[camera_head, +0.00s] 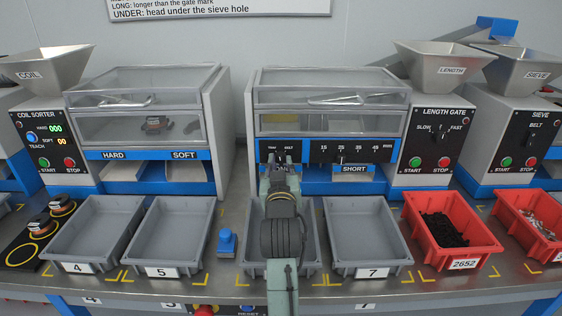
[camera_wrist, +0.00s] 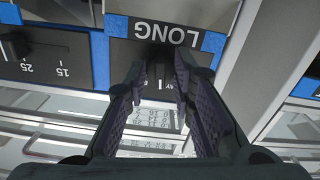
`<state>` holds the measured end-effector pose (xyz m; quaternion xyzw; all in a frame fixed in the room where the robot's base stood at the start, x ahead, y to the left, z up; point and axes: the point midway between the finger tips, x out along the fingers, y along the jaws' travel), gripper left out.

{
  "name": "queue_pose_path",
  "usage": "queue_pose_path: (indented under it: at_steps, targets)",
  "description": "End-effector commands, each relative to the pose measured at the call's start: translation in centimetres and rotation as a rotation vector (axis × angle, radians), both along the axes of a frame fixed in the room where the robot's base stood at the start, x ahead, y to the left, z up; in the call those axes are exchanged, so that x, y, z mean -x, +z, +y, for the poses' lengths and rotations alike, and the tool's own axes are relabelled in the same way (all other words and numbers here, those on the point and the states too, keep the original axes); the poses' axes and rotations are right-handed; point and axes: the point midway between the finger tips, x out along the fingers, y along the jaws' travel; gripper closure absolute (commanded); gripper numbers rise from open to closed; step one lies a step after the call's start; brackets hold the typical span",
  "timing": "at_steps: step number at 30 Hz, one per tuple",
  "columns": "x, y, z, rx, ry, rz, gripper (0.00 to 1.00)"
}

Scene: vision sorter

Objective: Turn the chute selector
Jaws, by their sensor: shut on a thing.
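The chute selector (camera_wrist: 159,58) is a small dark knob on a black panel just beside the blue-edged LONG label, which appears upside down in the wrist view. My gripper (camera_wrist: 161,73) has its two ribbed fingers on either side of the knob, shut on it. In the head view my gripper (camera_head: 280,164) is at the left part of the black front panel (camera_head: 302,151) of the middle machine. My arm hides the knob and most of the LONG label there. The knob's exact pointing direction cannot be told.
A slider panel and a SHORT label (camera_head: 355,169) lie right of my gripper. Grey bins, including bin 7 (camera_head: 369,239), stand below on the bench. A blue block (camera_head: 227,242) stands left of my arm. Red bins (camera_head: 451,229) are at the right.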

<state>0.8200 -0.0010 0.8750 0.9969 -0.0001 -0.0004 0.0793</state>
Motion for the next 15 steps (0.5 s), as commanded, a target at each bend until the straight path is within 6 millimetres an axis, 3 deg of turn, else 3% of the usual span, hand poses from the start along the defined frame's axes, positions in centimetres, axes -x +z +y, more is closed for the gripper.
queue_pose_path:
  at_steps: [15]
  targets:
    - [-0.06, 0.35, 0.25, -0.488, 0.003, -0.005, 1.00]
